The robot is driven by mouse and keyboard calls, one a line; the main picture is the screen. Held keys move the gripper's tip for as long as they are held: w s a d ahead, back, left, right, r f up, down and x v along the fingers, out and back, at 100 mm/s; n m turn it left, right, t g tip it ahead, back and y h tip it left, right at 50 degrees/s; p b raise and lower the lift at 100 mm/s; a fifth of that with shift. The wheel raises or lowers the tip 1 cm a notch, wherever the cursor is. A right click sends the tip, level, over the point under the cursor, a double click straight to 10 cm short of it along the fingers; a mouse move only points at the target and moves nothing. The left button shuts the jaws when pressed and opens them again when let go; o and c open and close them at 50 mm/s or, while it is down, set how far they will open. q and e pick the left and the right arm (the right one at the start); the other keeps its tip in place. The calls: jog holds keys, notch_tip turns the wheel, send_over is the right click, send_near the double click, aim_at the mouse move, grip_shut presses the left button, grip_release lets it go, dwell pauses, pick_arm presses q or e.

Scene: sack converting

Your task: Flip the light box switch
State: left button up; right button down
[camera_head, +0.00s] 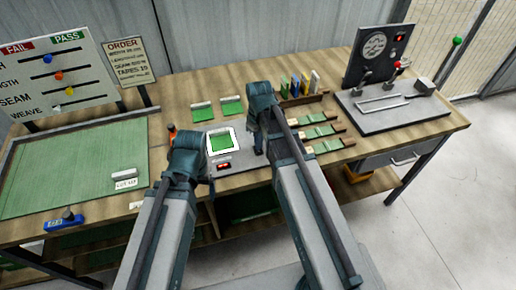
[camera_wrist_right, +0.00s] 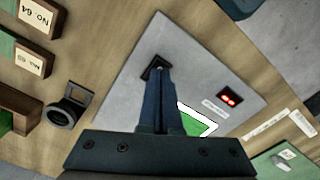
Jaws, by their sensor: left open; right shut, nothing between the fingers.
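The light box (camera_head: 240,158) is a flat grey panel on the bench with a bright-edged green window (camera_head: 221,141). The panel also fills the middle of the right wrist view (camera_wrist_right: 200,60). A small black fitting with a red lit face (camera_wrist_right: 230,98) sits on it beside a pale label. A black square fitting (camera_wrist_right: 155,66), possibly the switch, lies at my right fingertips; contact is unclear. My right gripper (camera_wrist_right: 160,74) is shut and empty; it also shows over the panel's right side (camera_head: 259,148). My left gripper (camera_head: 208,184) is open near the panel's front left, its fingers partly hidden.
A green cutting mat (camera_head: 75,168) lies at left, with a blue-handled tool (camera_head: 64,222) at its front. Wooden slots with green samples (camera_head: 320,132) stand right of the panel. A gauge stand (camera_head: 375,48) is at far right.

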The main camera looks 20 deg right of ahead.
jog(key=shift+f+b, duration=0.9)
dwell(0.3)
jog(key=shift+r, duration=0.1)
notch_tip(320, 180, up, 7)
jog(key=p, duration=0.7)
dwell(0.3)
jog(key=s+a+m+h, duration=0.1)
jog(key=s+a+m, duration=0.1)
jog(key=s+a, duration=0.8)
jog(key=s, duration=0.4)
jog(key=shift+s+a+m, duration=0.2)
jog(key=shift+a+m, duration=0.05)
jog(key=shift+m, duration=0.05)
